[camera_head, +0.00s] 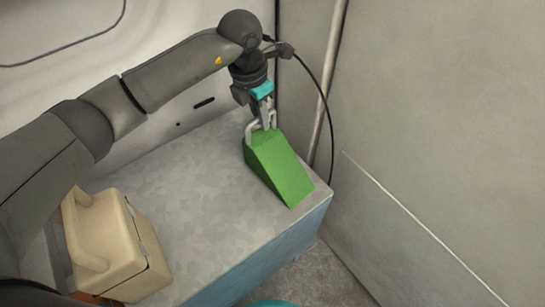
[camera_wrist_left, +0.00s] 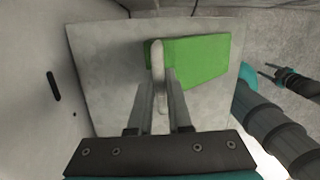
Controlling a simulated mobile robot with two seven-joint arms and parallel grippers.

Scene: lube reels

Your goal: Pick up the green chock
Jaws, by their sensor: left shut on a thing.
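The green chock (camera_head: 279,171) is a wedge at the right end of the grey metal bench top, with a light grey handle (camera_head: 249,131) at its upper end. Its sloped face points toward the front right. My left gripper (camera_head: 266,126) comes down from above and is shut on the handle. In the left wrist view the two fingers (camera_wrist_left: 158,88) close on the handle, and the green chock (camera_wrist_left: 198,60) extends to the right. I cannot tell whether the chock touches the bench top. My right gripper (camera_wrist_left: 278,76) shows small at the right of the left wrist view.
A beige case (camera_head: 117,240) with a handle stands at the front left of the bench (camera_head: 190,190). A wall and a vertical pole with a black cable (camera_head: 327,110) rise behind the right end. The middle of the bench top is clear.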

